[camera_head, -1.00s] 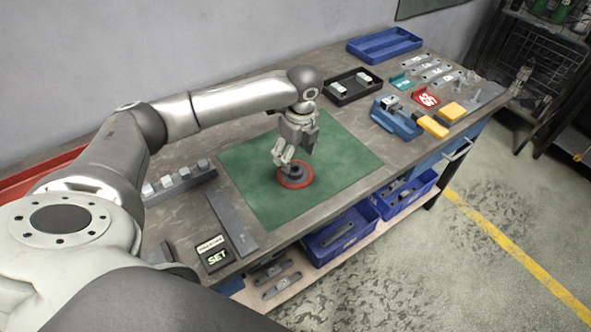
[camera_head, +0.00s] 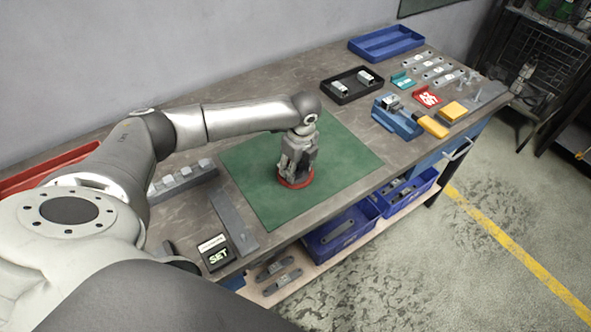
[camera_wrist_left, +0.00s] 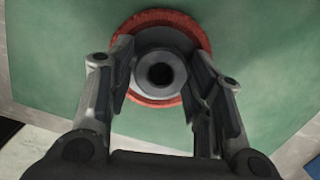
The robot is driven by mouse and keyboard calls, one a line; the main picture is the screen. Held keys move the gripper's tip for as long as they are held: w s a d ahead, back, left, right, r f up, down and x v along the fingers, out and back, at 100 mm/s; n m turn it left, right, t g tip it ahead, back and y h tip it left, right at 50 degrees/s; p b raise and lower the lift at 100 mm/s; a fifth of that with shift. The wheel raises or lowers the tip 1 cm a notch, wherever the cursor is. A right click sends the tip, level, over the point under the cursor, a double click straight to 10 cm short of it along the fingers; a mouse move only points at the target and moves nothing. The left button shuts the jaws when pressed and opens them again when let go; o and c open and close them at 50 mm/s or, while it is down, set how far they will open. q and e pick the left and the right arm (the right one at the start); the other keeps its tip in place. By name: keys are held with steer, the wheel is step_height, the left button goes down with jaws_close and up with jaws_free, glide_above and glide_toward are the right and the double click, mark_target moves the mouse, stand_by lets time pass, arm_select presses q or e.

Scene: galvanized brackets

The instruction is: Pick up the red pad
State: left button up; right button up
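The red pad (camera_head: 307,182) is a round red disc with a dark hub on top, lying on the green mat (camera_head: 345,168). My left gripper (camera_head: 295,172) points down right over it and hides most of the hub. In the left wrist view the red pad (camera_wrist_left: 200,32) shows as a red ring around a grey hub (camera_wrist_left: 160,72) with a dark hole. The fingers of my left gripper (camera_wrist_left: 160,92) stand apart on either side of the hub. I see no clear contact with the hub. My right gripper is not in view.
A grey bar (camera_head: 233,222) and a SET sign (camera_head: 216,252) lie left of the mat. A black tray (camera_head: 340,94), a blue fixture (camera_head: 396,122) and a yellow block (camera_head: 452,111) stand to the right. The mat around the pad is clear.

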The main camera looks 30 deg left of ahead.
arm_select(q)
steer(key=c, duration=0.5)
steer(key=shift+c, duration=0.2)
steer(key=shift+w+r, duration=0.1)
steer(key=shift+r, duration=0.6)
steer(key=s+d+r+b, duration=0.2)
steer(key=s+d+r, duration=0.2)
steer(key=s+r, duration=0.7)
steer(key=shift+s+r+b, duration=0.3)
steer(key=shift+s, duration=0.95)
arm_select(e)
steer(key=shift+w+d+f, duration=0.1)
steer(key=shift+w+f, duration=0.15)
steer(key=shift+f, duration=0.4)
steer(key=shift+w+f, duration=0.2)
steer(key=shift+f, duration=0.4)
